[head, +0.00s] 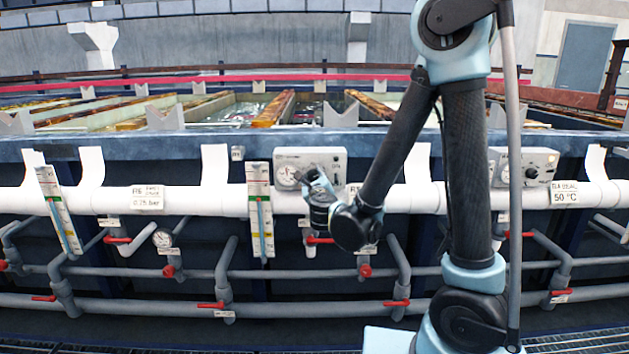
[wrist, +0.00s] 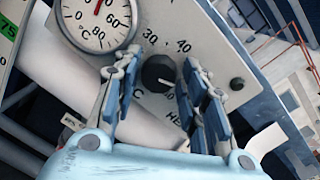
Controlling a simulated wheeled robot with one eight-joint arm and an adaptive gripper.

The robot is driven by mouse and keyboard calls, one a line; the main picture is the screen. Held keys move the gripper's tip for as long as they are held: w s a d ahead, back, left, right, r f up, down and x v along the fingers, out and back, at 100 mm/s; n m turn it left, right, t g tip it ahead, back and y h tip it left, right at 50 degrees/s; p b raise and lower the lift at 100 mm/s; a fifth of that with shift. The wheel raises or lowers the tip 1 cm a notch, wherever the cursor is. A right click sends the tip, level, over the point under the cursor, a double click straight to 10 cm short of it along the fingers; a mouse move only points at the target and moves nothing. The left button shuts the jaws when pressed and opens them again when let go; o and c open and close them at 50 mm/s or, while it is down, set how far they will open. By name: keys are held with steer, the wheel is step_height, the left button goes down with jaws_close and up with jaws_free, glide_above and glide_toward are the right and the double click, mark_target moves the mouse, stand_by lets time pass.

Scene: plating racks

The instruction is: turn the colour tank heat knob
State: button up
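A black round heat knob (wrist: 159,73) sits on a pale grey control box, with "30" and "40" printed above it and partly hidden lettering beginning "HE" below. The box (head: 332,154) is in the middle of the head view, fixed at the white pipe. My gripper (wrist: 156,76) is open, with one fingertip left and one right of the knob; gaps show on both sides. In the head view my gripper (head: 313,178) is in front of the box and hides the knob. I cannot read a tank name on the box.
A round temperature gauge (wrist: 99,20) is on the same box, left of the knob. A second box (head: 537,162) with a knob stands right, near a "50 °C" label (head: 563,193). Pipes with red-handled valves (head: 366,270) run below. The blue tank edge (head: 110,147) is above.

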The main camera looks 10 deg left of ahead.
steer(key=shift+c, duration=0.3)
steer(key=c, duration=0.7)
steer(key=shift+n, duration=0.9)
steer(key=shift+c, duration=0.2)
steer(key=o, duration=0.8)
steer(key=shift+s, duration=0.1)
steer(key=v, duration=1.1)
steer(key=shift+s, duration=0.35)
steer(key=shift+d, duration=0.1)
